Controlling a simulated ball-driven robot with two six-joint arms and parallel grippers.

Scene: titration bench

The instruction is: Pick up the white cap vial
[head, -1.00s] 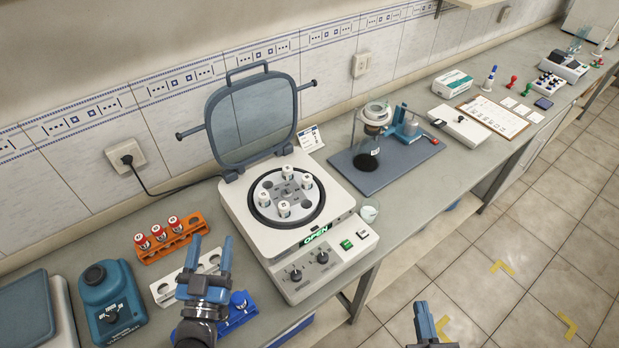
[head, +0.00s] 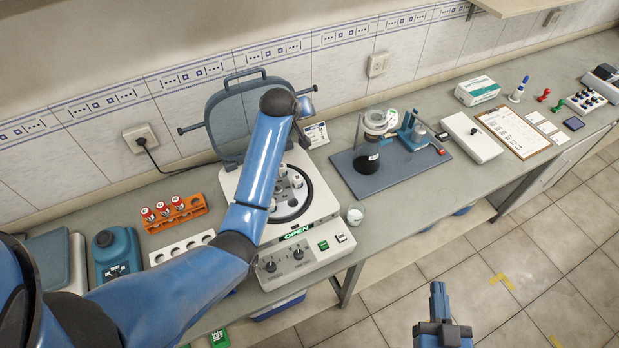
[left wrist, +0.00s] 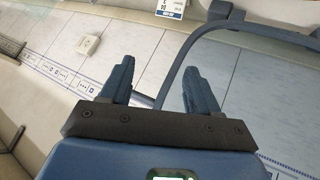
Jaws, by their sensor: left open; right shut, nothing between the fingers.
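White-topped vials (head: 296,181) stand in the rotor of the open centrifuge (head: 322,206); my left arm covers part of the rotor and maybe more vials. My left arm reaches across the centrifuge, its wrist before the raised lid (head: 228,119). My left gripper's fingers cannot be made out in the head view. In the left wrist view my left gripper (left wrist: 158,62) is open and empty, facing the tiled wall and the lid's frame (left wrist: 168,75), with no vial in sight. My right gripper (head: 437,286) is shut and empty, over the floor in front of the bench.
An orange rack (head: 190,216) holds red-capped vials. A white rack (head: 181,248) beside it shows empty holes. A blue device (head: 117,253) stands at the left. A small white cup (head: 355,215) and a stand on a grey base (head: 398,170) are right of the centrifuge.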

